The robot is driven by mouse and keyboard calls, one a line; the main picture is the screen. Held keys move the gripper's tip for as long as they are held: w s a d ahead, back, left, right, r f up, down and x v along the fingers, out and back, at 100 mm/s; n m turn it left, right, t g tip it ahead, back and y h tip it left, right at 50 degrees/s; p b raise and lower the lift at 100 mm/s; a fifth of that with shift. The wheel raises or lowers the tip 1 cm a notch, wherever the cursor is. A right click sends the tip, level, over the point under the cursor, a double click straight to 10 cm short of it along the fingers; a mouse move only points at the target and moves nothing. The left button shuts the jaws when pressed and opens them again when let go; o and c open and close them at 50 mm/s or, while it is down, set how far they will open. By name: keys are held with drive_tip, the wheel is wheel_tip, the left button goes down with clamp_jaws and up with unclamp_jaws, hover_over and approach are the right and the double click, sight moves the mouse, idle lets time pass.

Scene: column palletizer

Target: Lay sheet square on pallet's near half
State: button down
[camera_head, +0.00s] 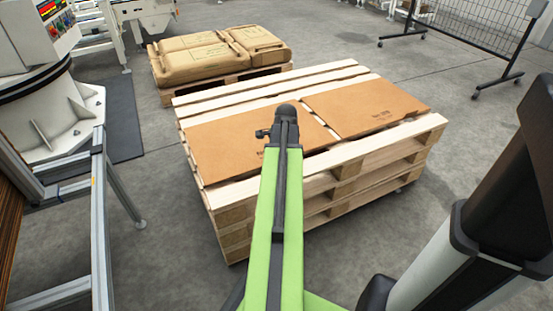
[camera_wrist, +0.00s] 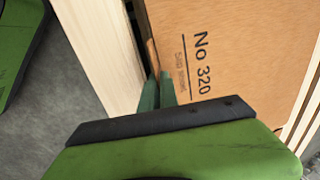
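Two flat brown cardboard sheets lie on top of the pallet (camera_head: 330,176), the uppermost of a stack. The left sheet (camera_head: 232,150) and the right sheet (camera_head: 365,105) lie side by side behind the near edge board, with a narrow gap between them. My arm crosses the near edge, and in the head view its dark end covers part of the left sheet. In the wrist view, a sheet printed "No 320" (camera_wrist: 235,45) lies beside a pale board. My gripper (camera_wrist: 160,92) has its green fingertips at that sheet's edge. Whether they hold it is unclear.
A second pallet (camera_head: 225,84) with several brown sacks (camera_head: 215,52) stands behind. A metal frame (camera_head: 100,225) and a white machine base (camera_head: 60,120) are at left. A wheeled mesh fence (camera_head: 465,30) stands at back right. Floor right of the stack is clear.

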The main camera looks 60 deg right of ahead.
drive_tip(key=shift+f, duration=0.3)
drive_tip(key=c, duration=1.5)
unclamp_jaws()
drive_tip(key=shift+c, duration=0.2)
drive_tip(key=shift+r, duration=0.1)
drive_tip(key=p+v, duration=1.6)
drive_tip(key=v, duration=0.1)
drive_tip(key=shift+s, duration=0.2)
drive_tip(key=shift+r, duration=0.1)
